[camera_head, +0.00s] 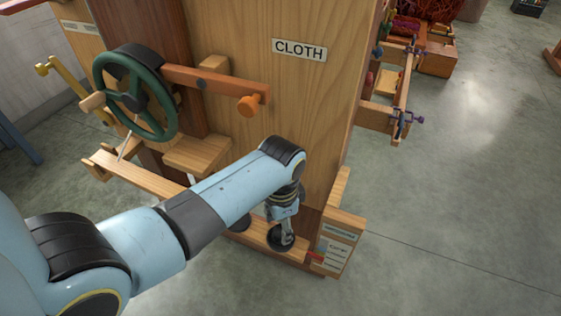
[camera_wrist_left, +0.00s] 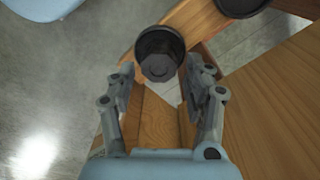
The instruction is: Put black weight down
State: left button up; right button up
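A black weight (camera_head: 281,240) is at the right part of a low wooden ledge (camera_head: 262,231) at the foot of the cabinet. In the left wrist view the same round weight (camera_wrist_left: 160,52), with a faceted knob, lies just beyond my fingertips. My left gripper (camera_head: 284,220) points down over it. In the left wrist view its fingers (camera_wrist_left: 163,75) are spread apart on either side, with gaps to the knob, so it looks open and empty. A second black weight (camera_head: 240,223) is on the ledge to the left, partly hidden by my arm. My right gripper is not in view.
The tall wooden cabinet (camera_head: 290,110) has a CLOTH sign (camera_head: 299,49). A green handwheel (camera_head: 134,92) and an orange-knobbed bar (camera_head: 216,84) stick out above my arm. A labelled wooden block (camera_head: 340,243) stands right of the ledge. The floor at right is clear.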

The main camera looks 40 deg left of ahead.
pick_arm(q)
jog(key=shift+o, duration=0.5)
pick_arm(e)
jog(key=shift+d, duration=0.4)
pick_arm(q)
jog(key=shift+r, duration=0.45)
notch_tip(320, 180, up, 12)
jog(key=f+p, duration=0.1)
jog(key=p, duration=0.2)
jog(key=s+a+f+n, duration=0.2)
jog(key=s+f, duration=0.6)
jog(key=f, duration=0.3)
jog(key=s+a+f+n, duration=0.1)
jog(key=s+a+f, duration=0.1)
jog(key=s+f, duration=0.7)
jog(key=s+a+f+n, duration=0.1)
jog(key=s+f, duration=0.3)
jog(key=s, duration=0.4)
jog(key=s+a+f+n+t, duration=0.1)
jog(key=s+f, duration=0.3)
jog(key=s, duration=0.4)
jog(key=shift+s+a+f+n+y, duration=0.25)
jog(key=shift+s+a+n+y, duration=0.2)
jog(key=shift+a, duration=0.45)
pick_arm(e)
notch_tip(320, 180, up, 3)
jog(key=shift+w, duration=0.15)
